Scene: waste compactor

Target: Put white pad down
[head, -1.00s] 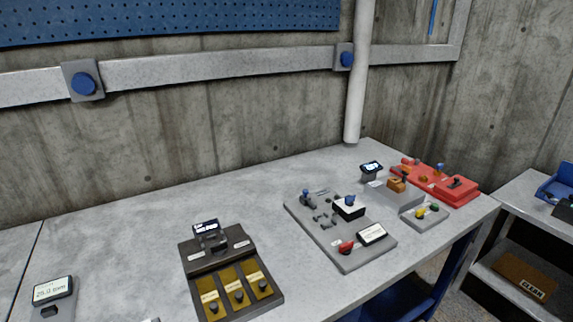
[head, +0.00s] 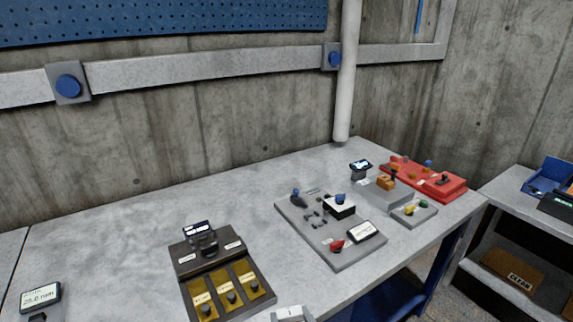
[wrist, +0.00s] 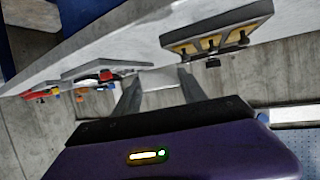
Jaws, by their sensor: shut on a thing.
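The white pad (wrist: 160,81) is in the wrist view, a pale flat piece between the two fingers of my gripper (wrist: 159,84). My gripper is shut on it. In the head view, a pale labelled piece (head: 291,313) at the bottom edge looks like the same pad; most of it is cut off and my gripper is out of that view. It appears just right of the dark panel with three yellow pads (head: 222,278). That panel is also in the wrist view (wrist: 225,35). Whether the pad touches the table is not clear.
On the grey table (head: 120,225) stand a grey panel with a red knob (head: 318,240), a small yellow-green knob panel (head: 413,212), a red panel (head: 440,180) and a display (head: 40,296). A side shelf at right holds a brown CLEAN mat (head: 512,273). The table's back left is clear.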

